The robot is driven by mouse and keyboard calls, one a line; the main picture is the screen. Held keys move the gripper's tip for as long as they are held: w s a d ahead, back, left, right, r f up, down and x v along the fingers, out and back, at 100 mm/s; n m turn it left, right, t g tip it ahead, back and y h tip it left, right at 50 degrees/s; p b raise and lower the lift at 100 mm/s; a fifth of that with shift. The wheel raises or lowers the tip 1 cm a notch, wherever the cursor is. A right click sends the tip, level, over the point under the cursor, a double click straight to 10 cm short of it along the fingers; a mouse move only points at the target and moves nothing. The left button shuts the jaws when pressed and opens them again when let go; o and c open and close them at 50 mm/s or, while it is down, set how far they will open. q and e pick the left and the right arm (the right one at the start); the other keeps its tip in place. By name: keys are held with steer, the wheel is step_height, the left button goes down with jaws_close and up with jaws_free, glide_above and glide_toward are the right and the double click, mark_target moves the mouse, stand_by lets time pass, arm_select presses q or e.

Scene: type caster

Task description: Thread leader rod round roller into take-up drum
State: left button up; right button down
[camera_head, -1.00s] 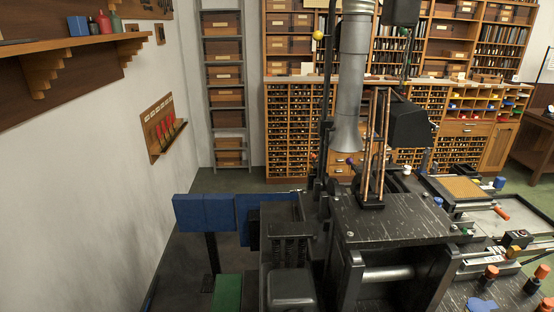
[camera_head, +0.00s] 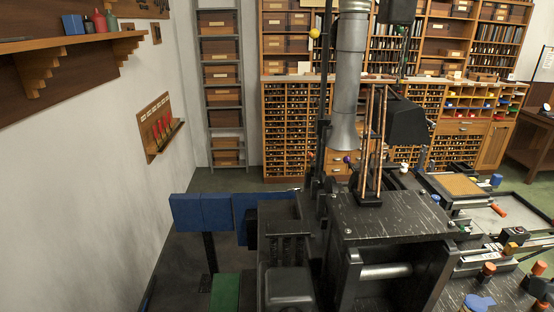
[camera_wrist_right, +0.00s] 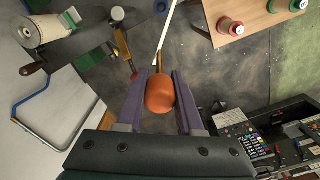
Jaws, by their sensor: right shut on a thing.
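In the right wrist view my right gripper (camera_wrist_right: 163,76) has its two purple-grey fingers on either side of a rounded orange handle (camera_wrist_right: 160,96). The handle has a short brass-coloured neck and a thin, pale, pointed shaft running up out of the picture. I cannot tell whether this is the leader rod. In the head view a silver horizontal roller (camera_head: 386,271) sits in the front of the black machine (camera_head: 390,215). I cannot pick out the take-up drum for certain. Neither gripper shows in the head view.
In the right wrist view a cream spool (camera_wrist_right: 42,31) lies upper left, and a wooden board (camera_wrist_right: 255,20) carries red and green spools. A black keyed machine (camera_wrist_right: 265,140) stands lower right. In the head view a grey duct (camera_head: 349,80) rises behind the machine; blue panels (camera_head: 215,212) stand left.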

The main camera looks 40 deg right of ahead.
steer(key=w+a+b, duration=0.6)
steer(key=w+b, duration=0.1)
steer(key=w, duration=0.6)
steer(key=w+a+b, duration=0.6)
steer(key=w, duration=0.7)
steer(key=shift+w+a+f+b, duration=0.2)
steer(key=shift+b, duration=0.15)
stand_by(0.5)
steer(key=shift+f, duration=0.15)
stand_by(0.3)
